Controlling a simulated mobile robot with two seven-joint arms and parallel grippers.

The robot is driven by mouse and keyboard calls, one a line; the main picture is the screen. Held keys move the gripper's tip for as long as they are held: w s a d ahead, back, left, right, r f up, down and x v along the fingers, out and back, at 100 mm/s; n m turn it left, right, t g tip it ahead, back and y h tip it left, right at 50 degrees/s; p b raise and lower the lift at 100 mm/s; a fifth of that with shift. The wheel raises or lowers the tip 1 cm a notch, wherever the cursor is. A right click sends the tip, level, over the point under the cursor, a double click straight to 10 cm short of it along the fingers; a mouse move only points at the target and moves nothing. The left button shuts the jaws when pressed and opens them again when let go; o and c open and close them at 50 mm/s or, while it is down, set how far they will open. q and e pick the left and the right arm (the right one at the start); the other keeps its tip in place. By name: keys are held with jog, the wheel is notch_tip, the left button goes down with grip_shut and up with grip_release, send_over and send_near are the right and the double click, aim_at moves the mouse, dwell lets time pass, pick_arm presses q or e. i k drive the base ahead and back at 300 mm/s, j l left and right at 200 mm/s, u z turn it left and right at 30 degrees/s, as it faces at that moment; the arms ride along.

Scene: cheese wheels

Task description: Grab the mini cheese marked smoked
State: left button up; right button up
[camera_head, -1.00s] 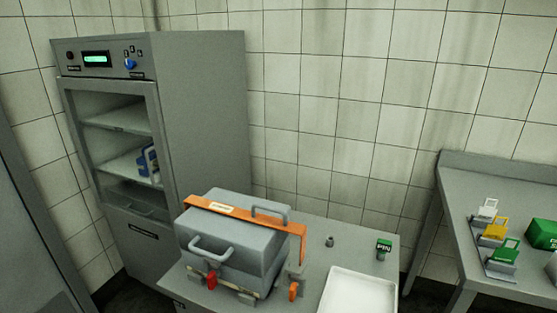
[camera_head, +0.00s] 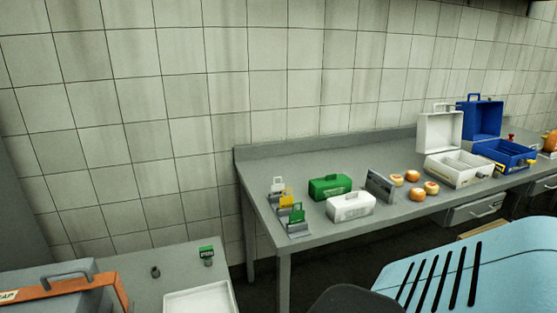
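Several small round cheeses, orange and cream, sit in a cluster on the long grey table, among them one at the front (camera_head: 416,194), one at the back (camera_head: 411,176), one at the left (camera_head: 397,180) and one at the right (camera_head: 432,187). Their markings are too small to read, so I cannot tell which is marked smoked. A dark grey sign or panel (camera_head: 380,186) stands just left of them. Neither of my grippers shows in the view.
A green case (camera_head: 330,187) and a white case (camera_head: 351,207) stand left of the cheeses. Open white (camera_head: 440,133) and blue (camera_head: 480,119) boxes stand to the right. A light blue slotted surface (camera_head: 480,275) fills the lower right. A nearer table holds a white tray (camera_head: 200,300).

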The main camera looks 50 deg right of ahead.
aim_at(412, 176)
jog(key=l+z, duration=0.2)
jog(key=z, duration=2.35)
jog(key=l+u, duration=0.1)
jog(key=u, duration=0.3)
jog(key=i+l+u, duration=0.1)
jog(key=u, duration=0.25)
jog(key=l+u, duration=0.2)
jog(key=u, duration=0.2)
jog(key=i+l+u, duration=0.1)
jog(key=l+u, duration=0.5)
jog(key=l, duration=0.25)
jog(key=l+u, duration=0.1)
jog(key=l, duration=0.8)
jog(key=k+l+u, duration=0.1)
jog(key=l, duration=0.85)
